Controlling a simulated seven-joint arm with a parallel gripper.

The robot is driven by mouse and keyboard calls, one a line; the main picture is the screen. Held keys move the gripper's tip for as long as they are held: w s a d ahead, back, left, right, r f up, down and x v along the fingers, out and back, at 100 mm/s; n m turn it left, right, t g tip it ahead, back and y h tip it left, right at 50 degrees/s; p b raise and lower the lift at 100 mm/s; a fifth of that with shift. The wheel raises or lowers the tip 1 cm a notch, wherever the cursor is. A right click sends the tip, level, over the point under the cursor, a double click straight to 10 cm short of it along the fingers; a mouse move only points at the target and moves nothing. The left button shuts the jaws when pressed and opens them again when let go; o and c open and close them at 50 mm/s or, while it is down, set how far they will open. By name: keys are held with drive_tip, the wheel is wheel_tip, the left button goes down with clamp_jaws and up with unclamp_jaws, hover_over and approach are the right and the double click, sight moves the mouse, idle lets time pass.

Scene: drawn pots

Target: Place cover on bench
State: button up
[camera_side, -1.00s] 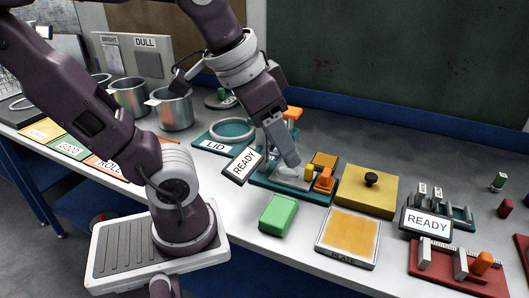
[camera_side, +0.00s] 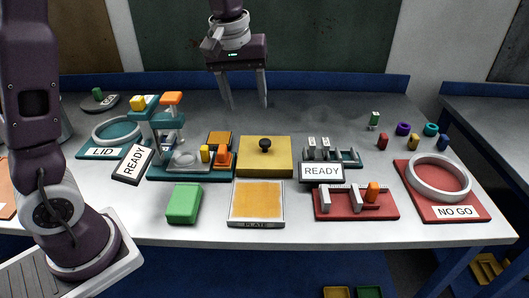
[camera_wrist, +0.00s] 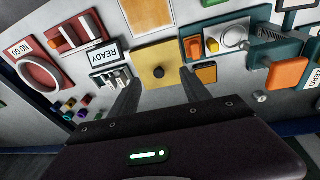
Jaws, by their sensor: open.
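The cover looks to be the yellow square piece (camera_side: 251,160) with a black knob (camera_side: 264,145) on top. It stands in the middle of the grey bench (camera_side: 330,236); I cannot tell whether something lies under it. My gripper (camera_side: 248,106) is open and empty, fingers pointing down, above and behind the cover in the side view. In the wrist view the cover (camera_wrist: 151,51) shows ahead of and between my open fingers (camera_wrist: 160,78), apart from them.
Left of the cover stands a teal fixture (camera_side: 190,172) with a READY sign (camera_side: 132,165). A green block (camera_side: 184,203) and orange-topped plate (camera_side: 257,203) lie in front. Right are another READY sign (camera_side: 321,172), a red fixture (camera_side: 340,204) and a NO GO ring (camera_side: 439,178).

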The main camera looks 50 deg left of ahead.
sight(265, 141)
drive_tip(key=w+a+f+n, duration=0.1)
drive_tip(key=w+f, duration=0.1)
drive_tip(key=f, duration=0.1)
drive_tip(key=w+a+f+n+g, duration=0.1)
drive_tip(key=w+f, duration=0.2)
drive_tip(key=w+a+f, duration=0.1)
drive_tip(key=w+f, duration=0.1)
drive_tip(key=f, duration=0.1)
drive_tip(key=shift+w+n+y, duration=0.35)
drive_tip(key=shift+n+y, duration=0.05)
drive_tip(key=f, duration=0.7)
drive_tip(key=shift+w+d+f, duration=0.1)
drive_tip(key=shift+w+f, duration=0.2)
drive_tip(key=shift+w, duration=0.1)
clamp_jaws()
